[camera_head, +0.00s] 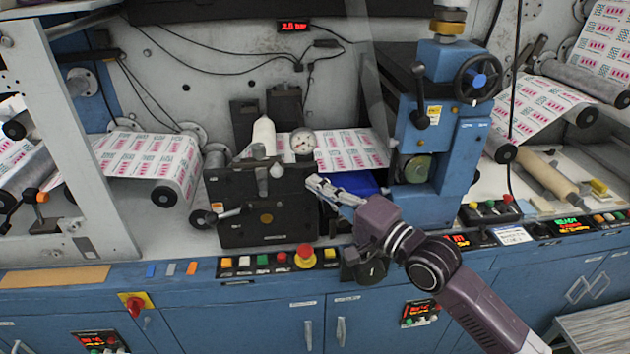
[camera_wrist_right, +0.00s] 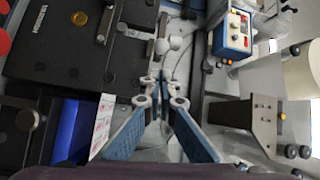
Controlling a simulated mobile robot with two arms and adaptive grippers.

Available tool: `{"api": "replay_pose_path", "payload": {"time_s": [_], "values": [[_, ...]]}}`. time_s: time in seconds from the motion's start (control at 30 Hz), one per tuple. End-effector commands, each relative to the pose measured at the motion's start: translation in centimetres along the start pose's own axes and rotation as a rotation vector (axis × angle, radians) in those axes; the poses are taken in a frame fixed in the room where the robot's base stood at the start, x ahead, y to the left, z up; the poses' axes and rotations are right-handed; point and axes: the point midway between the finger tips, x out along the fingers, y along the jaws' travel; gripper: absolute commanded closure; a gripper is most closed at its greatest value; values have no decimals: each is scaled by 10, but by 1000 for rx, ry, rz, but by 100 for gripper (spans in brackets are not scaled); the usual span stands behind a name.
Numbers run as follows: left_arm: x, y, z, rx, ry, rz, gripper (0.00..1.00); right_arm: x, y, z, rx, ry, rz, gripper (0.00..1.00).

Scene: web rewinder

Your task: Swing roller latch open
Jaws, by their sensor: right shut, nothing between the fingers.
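A black box-shaped unit (camera_head: 240,205) with an orange round badge stands on the machine's ledge, left of my right gripper. I cannot tell for sure which one is the roller latch. My left gripper is out of view.
A blue column with a black handwheel (camera_head: 478,79) stands right of the gripper. A red emergency button (camera_head: 305,252) and several coloured buttons line the front ledge. Another lever with an orange knob (camera_head: 42,197) is at far left.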

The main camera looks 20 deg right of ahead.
Motion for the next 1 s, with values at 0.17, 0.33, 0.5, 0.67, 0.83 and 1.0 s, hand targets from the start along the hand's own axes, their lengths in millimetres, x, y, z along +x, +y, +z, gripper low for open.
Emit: {"api": "replay_pose_path", "payload": {"time_s": [0.17,0.33,0.5,0.67,0.83,1.0], "values": [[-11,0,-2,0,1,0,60,30,-4,0,0,0,-3,100],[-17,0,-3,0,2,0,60,57,-3,0,0,0,-1,100],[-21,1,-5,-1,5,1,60,75,-2,0,0,0,-1,100],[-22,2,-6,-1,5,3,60,81,-1,0,-1,-1,0,100],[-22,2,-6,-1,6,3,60,82,0,0,-1,-1,0,100],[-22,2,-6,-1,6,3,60,82,0,1,-1,-1,0,100]]}}
